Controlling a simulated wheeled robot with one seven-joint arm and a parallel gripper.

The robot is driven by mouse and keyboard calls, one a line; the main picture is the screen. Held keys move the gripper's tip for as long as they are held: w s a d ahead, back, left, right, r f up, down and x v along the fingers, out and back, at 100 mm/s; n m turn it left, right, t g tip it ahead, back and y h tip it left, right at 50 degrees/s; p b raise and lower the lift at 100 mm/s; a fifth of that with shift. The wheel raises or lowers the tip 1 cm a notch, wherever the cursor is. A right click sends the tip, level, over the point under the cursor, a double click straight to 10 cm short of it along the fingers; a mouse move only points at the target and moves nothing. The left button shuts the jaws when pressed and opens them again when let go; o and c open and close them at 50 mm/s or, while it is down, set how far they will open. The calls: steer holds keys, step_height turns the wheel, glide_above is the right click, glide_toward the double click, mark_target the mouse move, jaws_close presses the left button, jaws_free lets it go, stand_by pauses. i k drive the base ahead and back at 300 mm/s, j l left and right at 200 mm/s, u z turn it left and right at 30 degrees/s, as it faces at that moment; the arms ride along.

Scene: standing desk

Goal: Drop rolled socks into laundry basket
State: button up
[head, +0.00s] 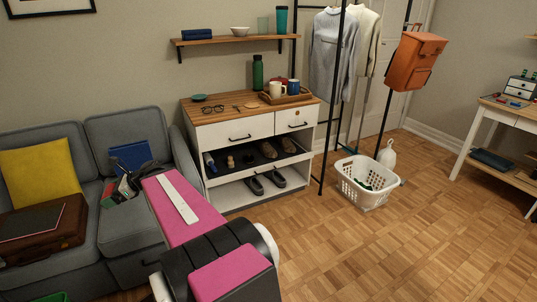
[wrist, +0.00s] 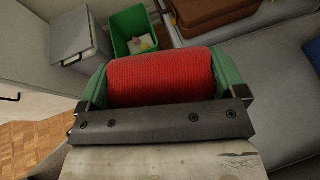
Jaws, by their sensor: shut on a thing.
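Red ribbed rolled socks (wrist: 165,85) fill the space between the green finger pads of my gripper (wrist: 158,75) in the wrist view. My gripper (head: 121,190) is shut on them and holds them over the grey sofa in the head view, where the socks are small and mostly hidden. The white laundry basket (head: 361,199) stands on the wood floor right of the drawer unit, well to the right of my gripper. Something dark green lies inside it.
A grey sofa (head: 105,222) carries a yellow cushion (head: 40,172) and a brown case (head: 42,232). The drawer unit (head: 235,131) and a black clothes rack (head: 332,105) stand behind. Floor in front of the basket is clear.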

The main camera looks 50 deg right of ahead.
mark_target(364, 183)
steer(key=k+l+z, duration=0.1)
steer(key=k+z, duration=0.25)
steer(key=k+l+z, duration=0.2)
steer(key=k+z, duration=0.15)
steer(key=k, duration=0.2)
steer(key=z, duration=1.65)
steer(key=i+j+z, duration=0.2)
steer(key=i, duration=0.2)
steer(key=i+j+z, duration=0.25)
steer(key=i, duration=0.15)
steer(key=i+j+z, duration=0.2)
steer(key=i, duration=0.2)
steer(key=i+j, duration=0.55)
steer(key=i, duration=0.2)
steer(key=i+j, duration=0.6)
steer(key=i, duration=0.1)
